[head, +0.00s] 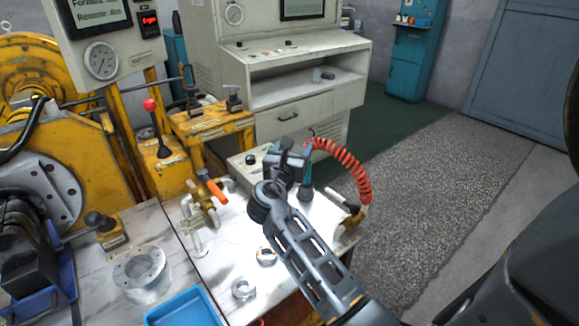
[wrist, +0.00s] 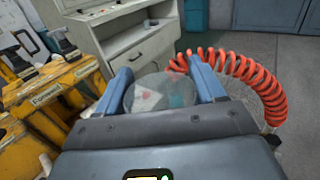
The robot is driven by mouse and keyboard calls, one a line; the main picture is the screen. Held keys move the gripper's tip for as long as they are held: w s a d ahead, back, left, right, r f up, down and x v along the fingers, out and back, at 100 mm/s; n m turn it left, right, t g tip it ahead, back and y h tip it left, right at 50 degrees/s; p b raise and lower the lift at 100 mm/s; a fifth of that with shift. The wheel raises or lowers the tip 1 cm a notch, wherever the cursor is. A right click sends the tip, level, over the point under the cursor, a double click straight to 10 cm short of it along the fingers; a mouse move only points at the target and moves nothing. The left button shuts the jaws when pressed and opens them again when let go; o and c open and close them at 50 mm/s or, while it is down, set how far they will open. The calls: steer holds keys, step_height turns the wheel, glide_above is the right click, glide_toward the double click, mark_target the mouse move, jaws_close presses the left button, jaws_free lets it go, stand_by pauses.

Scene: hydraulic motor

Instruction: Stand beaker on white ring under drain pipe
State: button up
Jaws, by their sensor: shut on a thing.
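My gripper (head: 288,158) is above the white-topped table in the head view. In the wrist view my gripper (wrist: 163,85) is shut on a clear round beaker (wrist: 155,93), one finger on each side. I cannot make out the beaker in the head view; my arm and gripper cover that area. A whitish pipe with an orange-handled valve (head: 215,191) stands on the table, left of my gripper. Its lower white end (head: 198,238) looks like the drain pipe. I cannot clearly tell a white ring under it.
A coiled red hose (head: 352,168) arches right of my gripper. A blue tray (head: 185,308) is at the front. A grey flanged part (head: 140,272) stands left. A grey cabinet (head: 300,85) rises behind.

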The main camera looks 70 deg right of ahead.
steer(key=s+a+f+n+t+y+b, duration=0.25)
steer(key=a+f+t+b, duration=0.2)
steer(key=a, duration=0.55)
steer(key=s+a+f+n+t+y+b, duration=0.2)
steer(key=s+a+f+n+t+b, duration=0.25)
steer(key=a, duration=0.55)
steer(key=s+a+f+n+t+y+b, duration=0.25)
steer(key=a+f+b, duration=0.2)
steer(key=a, duration=0.55)
steer(key=shift+t+h, duration=0.3)
steer(key=shift+t, duration=0.25)
steer(key=f+p+x, duration=0.1)
steer(key=x, duration=0.9)
steer(key=f+p+x, duration=0.1)
steer(key=p+x, duration=0.1)
steer(key=x, duration=0.9)
steer(key=f+p+x, duration=0.1)
steer(key=p+x, duration=0.1)
steer(key=x, duration=0.9)
steer(key=shift+d+f, duration=0.1)
steer(key=shift+f, duration=0.2)
steer(key=shift+f, duration=0.15)
steer(key=o, duration=1.3)
